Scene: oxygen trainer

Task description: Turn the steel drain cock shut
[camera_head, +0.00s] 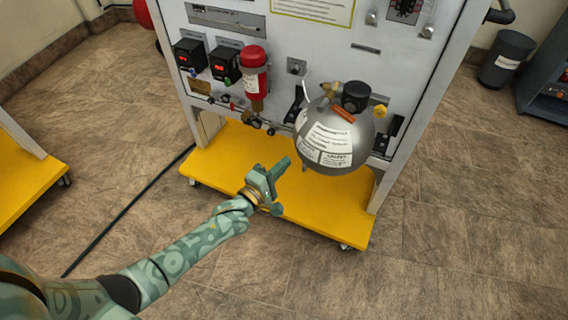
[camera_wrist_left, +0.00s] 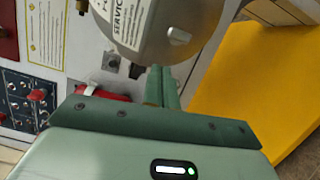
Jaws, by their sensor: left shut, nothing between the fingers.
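The steel drain cock (camera_wrist_left: 179,37) shows in the left wrist view as a small rounded metal piece on the underside of the round grey tank (camera_wrist_left: 150,25). In the head view the tank (camera_head: 345,145) hangs at the front of the white panel, and only a small bit shows below it; I cannot tell the cock's angle. My left gripper (camera_head: 283,164) is below and left of the tank, pointing up toward its underside. Its green fingers (camera_wrist_left: 161,86) are together and empty, just short of the cock and apparently not touching it. My right gripper is not in view.
The yellow base (camera_head: 320,215) of the panel stand (camera_head: 330,55) lies below my left gripper. A red-topped cylinder (camera_head: 254,75) and two black display boxes (camera_head: 225,65) are left of the tank. A dark bin (camera_head: 507,60) stands at right. Floor in front is clear.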

